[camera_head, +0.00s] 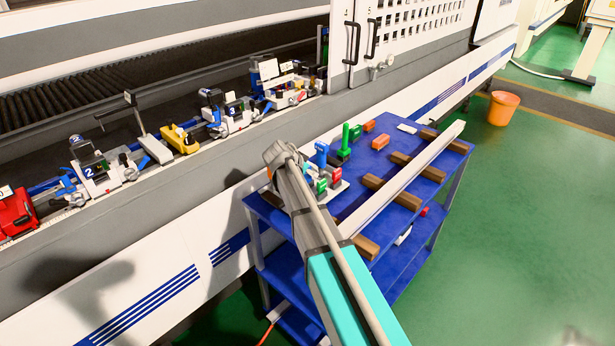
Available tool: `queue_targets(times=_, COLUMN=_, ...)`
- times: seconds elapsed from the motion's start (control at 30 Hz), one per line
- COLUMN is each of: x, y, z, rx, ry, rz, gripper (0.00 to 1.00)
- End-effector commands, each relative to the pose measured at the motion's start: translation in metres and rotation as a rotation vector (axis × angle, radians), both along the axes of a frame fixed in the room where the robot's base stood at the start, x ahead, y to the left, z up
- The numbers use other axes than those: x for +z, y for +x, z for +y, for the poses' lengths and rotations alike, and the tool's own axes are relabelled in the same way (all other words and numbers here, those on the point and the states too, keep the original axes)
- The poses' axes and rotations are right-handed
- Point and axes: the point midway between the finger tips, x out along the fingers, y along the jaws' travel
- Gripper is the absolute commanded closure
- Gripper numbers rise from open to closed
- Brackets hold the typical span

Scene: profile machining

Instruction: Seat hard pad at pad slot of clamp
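My arm reaches over the blue cart, and its grey wrist end (283,154) is above the cart's left end. My gripper's fingers are hidden behind the wrist, so I cannot see whether they hold anything. Small red and green pads (335,174) sit on a light holder on the cart, partly covered by my arm. I cannot tell which one is the hard pad. On the machine bed stand clamp 2 (95,172) and clamp 3 (235,112), with another clamp (270,75) farther back. Their pad slots are too small to make out.
The blue cart (455,146) also carries a blue tool (321,154), a green tool (346,138), orange blocks (380,142), brown supports and a long pale profile (400,178). Green floor is clear at right, with an orange bucket (503,108).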

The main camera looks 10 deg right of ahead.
Motion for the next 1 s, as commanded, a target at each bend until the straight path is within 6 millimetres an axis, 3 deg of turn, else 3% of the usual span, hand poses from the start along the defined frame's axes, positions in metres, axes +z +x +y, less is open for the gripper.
queue_targets(times=0.03, x=0.000, y=0.000, z=0.000, rx=0.000, ry=0.000, rz=0.000, gripper=0.64)
queue_targets(times=0.23, x=0.000, y=0.000, z=0.000, rx=0.000, ry=0.000, rz=0.000, gripper=1.00)
queue_targets(times=0.67, x=0.001, y=0.000, z=0.001, rx=0.001, ry=0.000, rz=-0.001, gripper=1.00)
queue_targets(times=1.0, x=0.016, y=0.000, z=0.001, rx=0.001, ry=0.000, rz=-0.001, gripper=1.00)
